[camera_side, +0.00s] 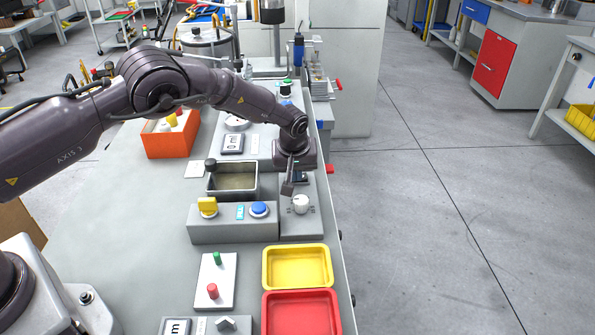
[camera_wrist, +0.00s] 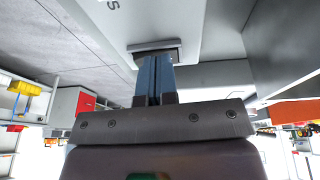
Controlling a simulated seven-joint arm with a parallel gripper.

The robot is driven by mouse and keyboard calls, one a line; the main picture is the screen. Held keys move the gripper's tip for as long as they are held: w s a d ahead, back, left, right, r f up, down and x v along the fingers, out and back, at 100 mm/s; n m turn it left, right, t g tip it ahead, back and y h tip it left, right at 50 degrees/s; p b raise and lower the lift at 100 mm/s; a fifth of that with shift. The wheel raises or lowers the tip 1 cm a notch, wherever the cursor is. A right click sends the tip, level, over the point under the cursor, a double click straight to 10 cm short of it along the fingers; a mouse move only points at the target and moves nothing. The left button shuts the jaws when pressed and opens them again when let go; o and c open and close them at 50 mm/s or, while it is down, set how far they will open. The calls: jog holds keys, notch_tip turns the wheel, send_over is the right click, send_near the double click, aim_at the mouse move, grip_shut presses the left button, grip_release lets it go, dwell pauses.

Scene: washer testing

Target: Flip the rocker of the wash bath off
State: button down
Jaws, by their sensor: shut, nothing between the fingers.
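The wash bath (camera_side: 232,180) is a metal basin of yellowish liquid left of my gripper in the side view. Its grey front box (camera_side: 230,230) carries a yellow knob (camera_side: 207,206), a small display and a blue button (camera_side: 259,209). My gripper (camera_side: 299,180) is low over the grey panel (camera_side: 301,227) right of the bath. In the wrist view its blue fingers (camera_wrist: 154,68) are together and empty. Their tips are at a dark piece in a grey frame, seemingly the rocker (camera_wrist: 153,46). The fingers partly cover it; its tilt and any contact cannot be told.
A white round knob (camera_side: 300,204) stands on the panel just in front of my gripper. Yellow (camera_side: 297,285) and red (camera_side: 301,325) trays lie nearer the camera. An orange bin (camera_side: 168,144) is behind left. The table's right edge is close to my gripper.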

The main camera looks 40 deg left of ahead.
jog(key=a+v, duration=0.1)
jog(key=v, duration=1.2)
jog(key=shift+r, duration=0.55)
jog(key=shift+w, duration=0.1)
jog(key=shift+w+d+r, duration=0.15)
jog(key=shift+w+d, duration=0.3)
jog(key=shift+w, duration=0.1)
jog(key=x, duration=1.2)
jog(key=shift+s+d+f, duration=0.15)
jog(key=shift+d+f, duration=0.15)
jog(key=shift+f, duration=0.05)
jog(key=shift+d+f, duration=0.1)
jog(key=shift+f, duration=0.65)
